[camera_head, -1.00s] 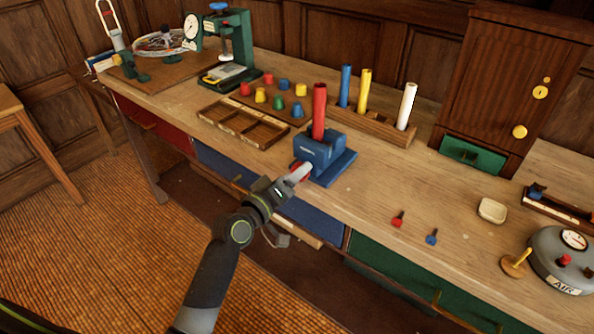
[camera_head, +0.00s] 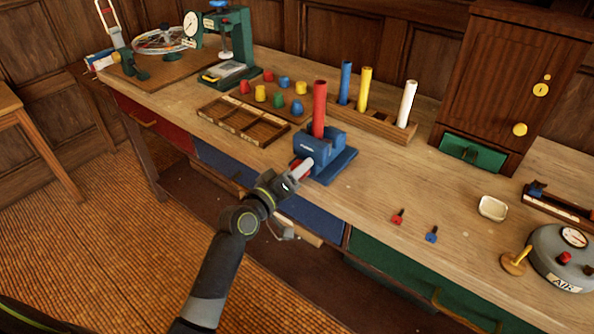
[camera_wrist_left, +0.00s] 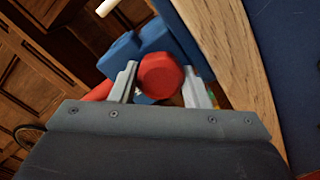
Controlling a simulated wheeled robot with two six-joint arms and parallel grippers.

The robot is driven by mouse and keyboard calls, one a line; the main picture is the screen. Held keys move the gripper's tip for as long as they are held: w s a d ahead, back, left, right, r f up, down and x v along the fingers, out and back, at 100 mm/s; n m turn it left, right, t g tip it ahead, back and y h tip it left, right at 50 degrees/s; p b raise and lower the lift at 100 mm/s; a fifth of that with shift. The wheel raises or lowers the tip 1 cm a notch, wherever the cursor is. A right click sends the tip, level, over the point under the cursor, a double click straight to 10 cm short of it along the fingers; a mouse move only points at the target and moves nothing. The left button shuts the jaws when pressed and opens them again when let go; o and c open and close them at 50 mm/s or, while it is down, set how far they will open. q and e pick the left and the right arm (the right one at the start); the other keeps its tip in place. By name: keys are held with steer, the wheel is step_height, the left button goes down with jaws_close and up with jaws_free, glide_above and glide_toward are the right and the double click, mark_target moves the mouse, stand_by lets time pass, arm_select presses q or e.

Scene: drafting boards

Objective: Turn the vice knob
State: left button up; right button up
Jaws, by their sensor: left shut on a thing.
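The blue vice (camera_head: 325,152) stands near the front edge of the bench, with an upright red tube (camera_head: 319,110) in its jaws. Its red knob (camera_head: 299,165) faces the front edge and is mostly covered by my gripper in the head view. In the left wrist view the faceted red knob (camera_wrist_left: 160,76) sits between the two fingers, with the vice's blue body (camera_wrist_left: 150,38) behind it. My left gripper (camera_head: 304,169) is shut on the knob, and it also shows in the left wrist view (camera_wrist_left: 163,88). My right gripper is not in view.
A divided wooden tray (camera_head: 242,122) and several coloured caps lie left of the vice. A rack (camera_head: 385,127) with blue, yellow and white tubes stands behind it. Two small screws, a white dish (camera_head: 492,208) and an air tank (camera_head: 560,262) are to the right.

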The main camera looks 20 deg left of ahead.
arm_select(q)
steer(key=shift+f+m+b, duration=0.2)
steer(key=shift+m+b, duration=0.2)
steer(key=shift+m, duration=0.2)
steer(key=shift+r+m+b, duration=0.15)
steer(key=shift+m+b, duration=0.35)
steer(key=shift+m, duration=0.5)
steer(key=o, duration=1)
steer(key=shift+s, duration=0.1)
steer(key=b+v, duration=0.1)
steer(key=v, duration=1.6)
steer(key=shift+s+r, duration=0.1)
steer(key=shift+r, duration=0.05)
